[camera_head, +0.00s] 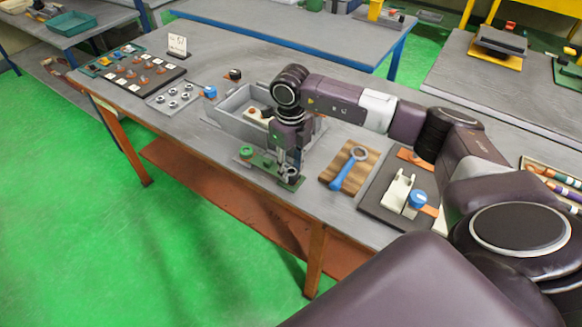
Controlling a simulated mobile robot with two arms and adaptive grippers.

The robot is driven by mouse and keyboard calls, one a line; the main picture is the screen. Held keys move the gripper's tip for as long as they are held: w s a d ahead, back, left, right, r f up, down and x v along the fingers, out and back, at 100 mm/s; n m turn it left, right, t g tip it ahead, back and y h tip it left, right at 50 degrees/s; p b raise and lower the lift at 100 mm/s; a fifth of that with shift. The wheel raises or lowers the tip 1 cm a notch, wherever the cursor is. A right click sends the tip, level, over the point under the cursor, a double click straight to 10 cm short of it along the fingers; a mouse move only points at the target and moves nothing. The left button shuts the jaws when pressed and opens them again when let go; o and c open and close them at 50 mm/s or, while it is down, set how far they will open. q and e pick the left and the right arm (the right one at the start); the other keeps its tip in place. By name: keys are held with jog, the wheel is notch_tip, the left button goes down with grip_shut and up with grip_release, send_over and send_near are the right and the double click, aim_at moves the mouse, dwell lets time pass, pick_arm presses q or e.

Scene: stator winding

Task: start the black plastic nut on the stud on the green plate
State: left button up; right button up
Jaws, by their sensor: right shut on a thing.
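The green plate (265,163) lies near the front edge of the grey workbench, with a round green part (246,151) at its left end. My right gripper (290,173) points down over the right end of the plate, low and close to it. It is shut on a small dark piece, which appears to be the black plastic nut. The fingers mostly hide the nut and the stud, so I cannot tell whether the two touch. My left gripper is not in view.
A grey bin (237,122) stands just behind the plate. A wooden board (364,160) with a blue-handled ring tool (345,170) lies to the right. Further right is a dark mat (375,202) with a white fixture. Trays of small parts sit at the left.

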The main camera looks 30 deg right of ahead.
jog(key=shift+s+f, duration=0.15)
jog(key=m, duration=0.3)
jog(key=shift+p, duration=0.35)
jog(key=m, duration=0.3)
jog(key=shift+f, duration=0.1)
jog(key=o, duration=0.9)
jog(key=shift+o, duration=1.3)
jog(key=shift+r, duration=0.2)
jog(key=shift+r+p, duration=2.5)
jog(key=shift+r, duration=1)
